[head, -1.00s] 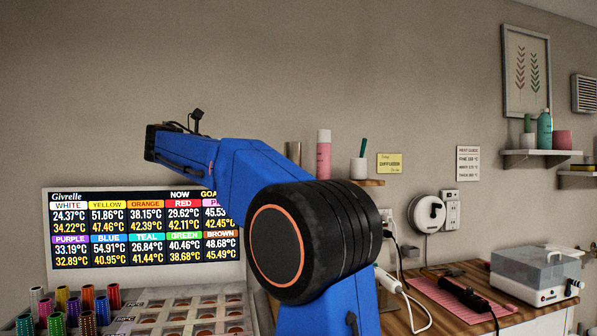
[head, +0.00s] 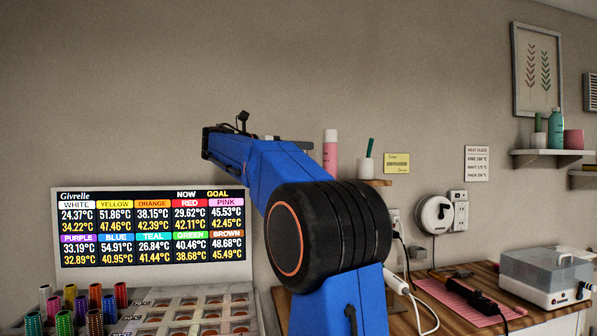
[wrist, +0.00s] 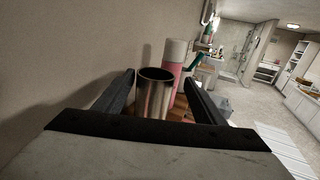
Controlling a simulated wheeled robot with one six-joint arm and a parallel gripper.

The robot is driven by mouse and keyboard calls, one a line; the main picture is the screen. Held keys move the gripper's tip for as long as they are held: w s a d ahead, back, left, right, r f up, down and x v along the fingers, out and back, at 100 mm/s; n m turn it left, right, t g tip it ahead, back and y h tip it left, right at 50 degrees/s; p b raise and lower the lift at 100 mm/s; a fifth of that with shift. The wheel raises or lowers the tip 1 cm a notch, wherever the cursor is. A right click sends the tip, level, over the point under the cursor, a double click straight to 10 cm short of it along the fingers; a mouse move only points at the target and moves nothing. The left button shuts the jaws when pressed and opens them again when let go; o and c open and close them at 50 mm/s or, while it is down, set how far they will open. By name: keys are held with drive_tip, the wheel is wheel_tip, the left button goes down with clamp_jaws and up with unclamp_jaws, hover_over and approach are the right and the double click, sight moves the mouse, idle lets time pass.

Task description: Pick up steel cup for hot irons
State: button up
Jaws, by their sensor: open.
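The steel cup (wrist: 153,98) is a shiny, open-topped metal cylinder. In the wrist view it stands upright, with its dark open mouth showing, between the two black fingers of my gripper (wrist: 160,78). My gripper is open, with a gap visible on each side of the cup. The cup's base is hidden behind the gripper body. In the head view my blue arm covers most or all of the cup's place on the small wall shelf (head: 377,183), and my fingers cannot be made out clearly.
A pink can with a pale top (head: 330,157) stands close beside the cup, also in the wrist view (wrist: 173,75). A white pot with a green handle (head: 365,167) is further right. The wall is close to the left. A wooden counter (head: 468,272) with tools lies below right.

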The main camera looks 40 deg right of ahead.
drive_tip(key=d, duration=0.5)
drive_tip(key=shift+s+d+f, duration=0.1)
drive_tip(key=shift+d, duration=0.2)
clamp_jaws()
